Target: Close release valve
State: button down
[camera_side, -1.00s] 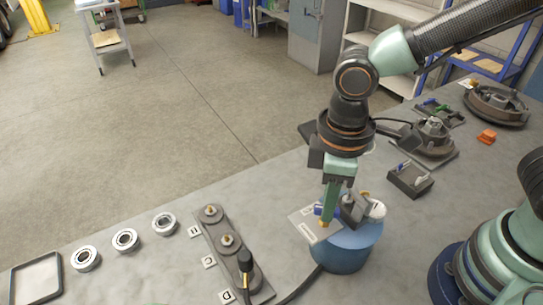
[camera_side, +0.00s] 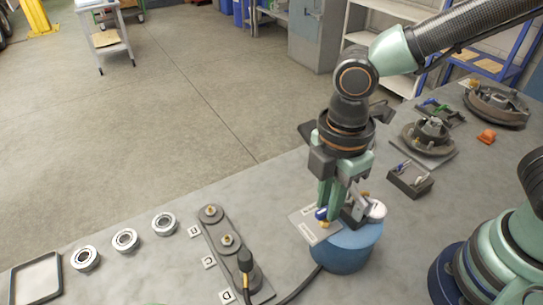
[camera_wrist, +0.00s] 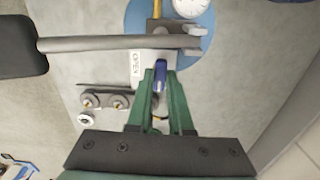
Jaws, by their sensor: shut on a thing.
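The release valve assembly sits on a blue round base (camera_side: 345,250) near the front of the bench. A white label plate (camera_side: 306,222) lies on it; one label (camera_wrist: 136,68) reads OPEN in the wrist view. The small blue valve handle (camera_side: 321,213) is beside the plate's labels, with a yellow part below it. My gripper (camera_side: 328,212) points down with its green fingers shut on the blue handle. In the wrist view the handle (camera_wrist: 159,79) shows between the fingertips (camera_wrist: 160,90). The fingers hide part of the valve.
A white gauge (camera_side: 376,210) and a grey bracket stand close beside the handle. A grey plate with pegs (camera_side: 228,242) and a black-handled cable (camera_side: 245,260) lie to the left. A dark box (camera_side: 411,180) stands at right.

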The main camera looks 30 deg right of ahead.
jog(key=shift+r, duration=0.1)
dwell(0.4)
jog(key=c, duration=0.8)
grip_release()
notch_tip(320, 180, up, 12)
jog(key=w+d+m+t, duration=0.1)
jog(key=d+m+t, duration=0.1)
jog(key=d+m, duration=0.4)
jog(key=w+d+f+m+t, duration=0.1)
jog(key=w+d+m, duration=0.1)
jog(key=d+m, duration=0.3)
jog(key=w+d+m+t, duration=0.2)
jog(key=d+m, duration=0.4)
jog(key=d, duration=0.3)
jog(key=shift+w+f+m+t, duration=0.15)
jog(key=shift+f+m+t, duration=0.05)
jog(key=shift+m+t, duration=0.1)
